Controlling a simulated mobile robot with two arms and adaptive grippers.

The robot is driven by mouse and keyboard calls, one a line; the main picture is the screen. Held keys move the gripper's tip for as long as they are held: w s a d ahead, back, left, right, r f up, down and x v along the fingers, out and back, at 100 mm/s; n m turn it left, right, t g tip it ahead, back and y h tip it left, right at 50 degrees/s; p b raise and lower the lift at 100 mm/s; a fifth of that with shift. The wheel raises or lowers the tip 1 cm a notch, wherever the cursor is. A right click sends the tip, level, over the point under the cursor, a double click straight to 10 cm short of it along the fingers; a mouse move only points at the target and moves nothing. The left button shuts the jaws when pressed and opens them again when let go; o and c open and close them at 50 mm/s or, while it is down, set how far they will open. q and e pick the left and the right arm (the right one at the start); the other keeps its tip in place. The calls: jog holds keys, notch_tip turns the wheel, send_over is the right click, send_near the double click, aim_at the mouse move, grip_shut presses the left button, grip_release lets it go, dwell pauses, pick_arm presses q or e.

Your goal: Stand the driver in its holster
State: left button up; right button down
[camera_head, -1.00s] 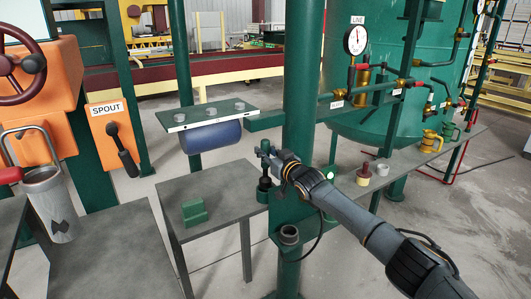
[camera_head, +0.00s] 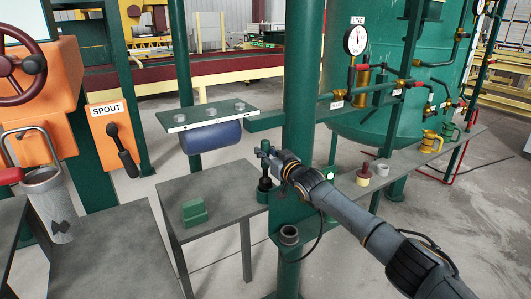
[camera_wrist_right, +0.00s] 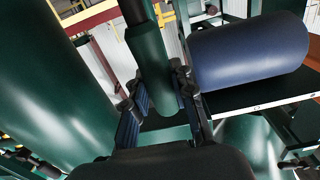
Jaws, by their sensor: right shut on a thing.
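The likely holster, a short dark round cup (camera_head: 289,235), sits on a green bracket on the post, right of and below the driver. My left gripper is out of view.
The green post (camera_head: 302,80) stands close to the gripper. A grey table (camera_head: 215,220) with a green block (camera_head: 194,212) is to the left. A blue cylinder (camera_head: 212,137) hangs under a shelf behind. A dark cable (camera_head: 319,240) hangs beside the cup.

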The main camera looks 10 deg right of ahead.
aim_at(267, 168)
jog(key=shift+f+b, duration=0.45)
jog(key=shift+f, duration=0.45)
jog(key=shift+f+b, duration=0.2)
jog(key=shift+b, duration=0.2)
jog(key=shift+f, duration=0.3)
jog(key=shift+f+b, duration=1.25)
jog(key=shift+f, duration=0.1)
jog(key=c, duration=1)
grip_release()
jog(key=shift+c, duration=0.2)
